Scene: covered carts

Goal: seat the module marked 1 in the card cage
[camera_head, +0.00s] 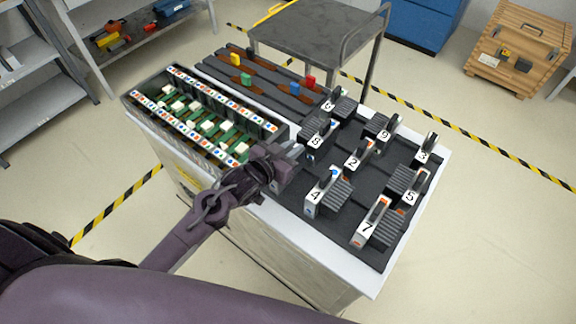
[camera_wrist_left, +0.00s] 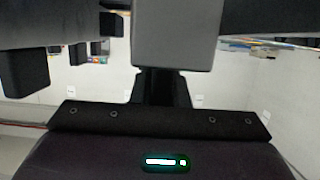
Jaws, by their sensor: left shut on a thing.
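The card cage (camera_head: 222,99) is an open box at the left of the cart top, with white rails carrying coloured marks and green-and-white connectors inside. My left gripper (camera_head: 287,160) is shut on a module, just right of the cage's near right end. In the left wrist view the held module (camera_wrist_left: 173,35) is a grey block above a black handle between the fingers. Its number is hidden. Modules whose labels I can read include 2 (camera_head: 354,160), 4 (camera_head: 317,196), 7 (camera_head: 369,228), 9 (camera_head: 384,135) and 3 (camera_head: 424,150). No label 1 is legible.
Behind the cage, a dark tray (camera_head: 222,73) holds brown pieces with coloured handles. A grey trolley (camera_head: 315,35) stands behind the cart. A wooden crate (camera_head: 515,50) is at the back right, and shelves (camera_head: 150,35) are at the back left. Other modules stand close to my gripper's right.

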